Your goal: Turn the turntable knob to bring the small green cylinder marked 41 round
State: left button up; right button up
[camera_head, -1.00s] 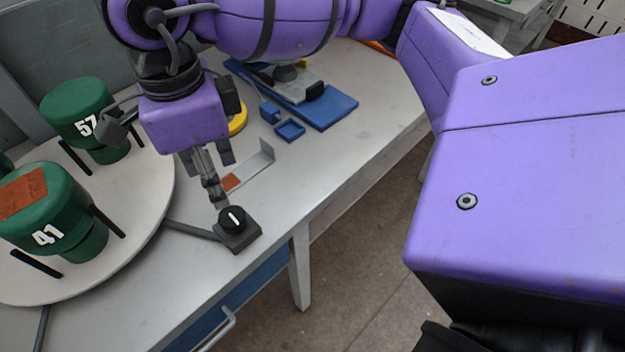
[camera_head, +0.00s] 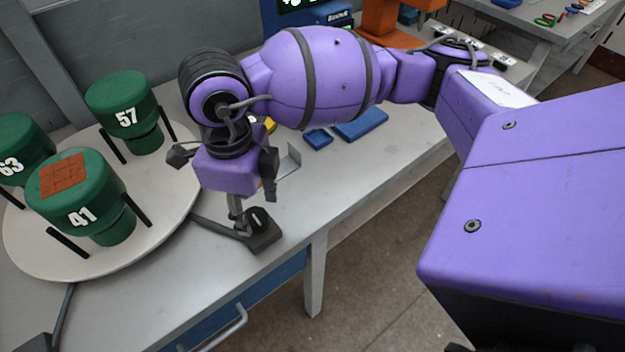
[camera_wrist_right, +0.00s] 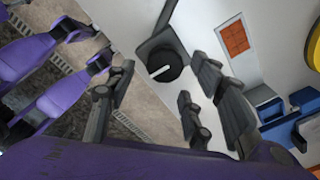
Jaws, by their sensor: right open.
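The green cylinder marked 41 (camera_head: 82,200) stands on the round pale turntable (camera_head: 165,215), at its front, with a brown-orange patch on top. Green cylinders marked 57 (camera_head: 125,105) and 63 (camera_head: 18,150) stand behind it and to its left. The knob (camera_head: 258,222) is black with a white line, on a dark box at the table edge. It also shows in the wrist view (camera_wrist_right: 165,65). My right gripper (camera_head: 240,215) points down just by the knob; in the wrist view its open fingers (camera_wrist_right: 160,82) appear on either side of it. Contact cannot be told. My left gripper is out of view.
Dark upright rods stand beside the cylinders on the turntable. A dark bar (camera_head: 212,228) links turntable and knob box. A metal bracket (camera_head: 287,162) and blue trays (camera_head: 318,138) lie behind my right gripper. The table front by the drawer handle (camera_head: 225,328) is clear.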

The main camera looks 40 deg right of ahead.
aim_at(253, 220)
jog(key=shift+f, duration=1.65)
jog(key=shift+c, duration=0.2)
jog(key=c, duration=1)
jog(key=shift+n, duration=0.3)
jog(key=o, duration=1)
jog(key=shift+a, duration=0.1)
jog(key=shift+o, duration=0.2)
jog(key=shift+w+r, duration=0.1)
jog(key=shift+r, duration=0.2)
notch_tip(253, 220, up, 12)
jog(key=shift+f, duration=0.2)
